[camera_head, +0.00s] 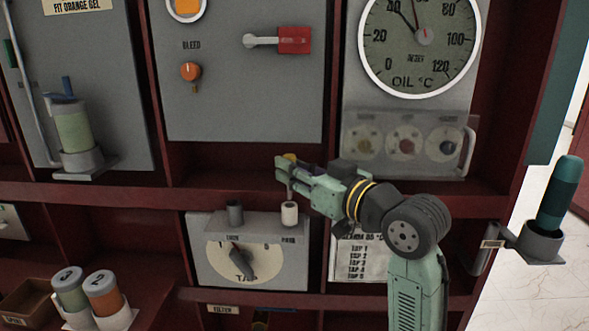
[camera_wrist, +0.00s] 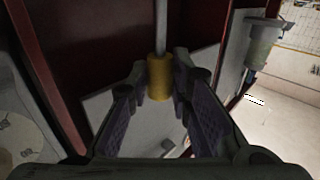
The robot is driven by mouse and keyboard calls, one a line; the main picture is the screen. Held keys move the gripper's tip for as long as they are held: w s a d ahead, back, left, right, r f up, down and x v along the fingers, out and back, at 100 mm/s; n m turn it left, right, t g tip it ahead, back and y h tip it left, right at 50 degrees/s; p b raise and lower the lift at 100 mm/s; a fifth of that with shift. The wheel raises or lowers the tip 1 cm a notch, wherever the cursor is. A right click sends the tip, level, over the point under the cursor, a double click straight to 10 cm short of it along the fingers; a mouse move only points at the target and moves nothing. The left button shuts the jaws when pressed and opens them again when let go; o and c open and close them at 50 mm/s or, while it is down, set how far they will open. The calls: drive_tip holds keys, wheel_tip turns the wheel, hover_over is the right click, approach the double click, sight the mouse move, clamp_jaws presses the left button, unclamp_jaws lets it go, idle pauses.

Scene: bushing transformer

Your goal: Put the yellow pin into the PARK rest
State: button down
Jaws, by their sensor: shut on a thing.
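The yellow pin has a yellow head (camera_head: 290,157) and a thin pale shaft. My gripper (camera_head: 287,172) is shut on it, holding it upright above the tap box. In the wrist view the yellow head (camera_wrist: 160,77) sits between the fingertips of my gripper (camera_wrist: 160,84), with the grey shaft beyond it. The PARK rest is the pale round socket (camera_head: 289,213) on top of the tap box at right. The shaft's lower end lines up with its mouth; I cannot tell whether it is inside or just above. A darker grey socket (camera_head: 235,213) stands to the left.
The tap box (camera_head: 205,262) carries a dial with a pointer. A sheet listing taps (camera_head: 360,265) is right of it, partly behind my arm. Red shelf frames (camera_head: 230,172) surround the space. A clear-covered panel (camera_head: 404,143) is above my wrist. A dark green cylinder (camera_head: 560,195) stands far right.

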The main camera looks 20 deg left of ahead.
sight(291, 190)
drive_tip(key=shift+f+b, duration=1.8)
drive_tip(key=shift+f, duration=0.5)
drive_tip(key=c, duration=1.4)
unclamp_jaws()
drive_tip(key=shift+d, duration=0.1)
drive_tip(key=v, duration=1.2)
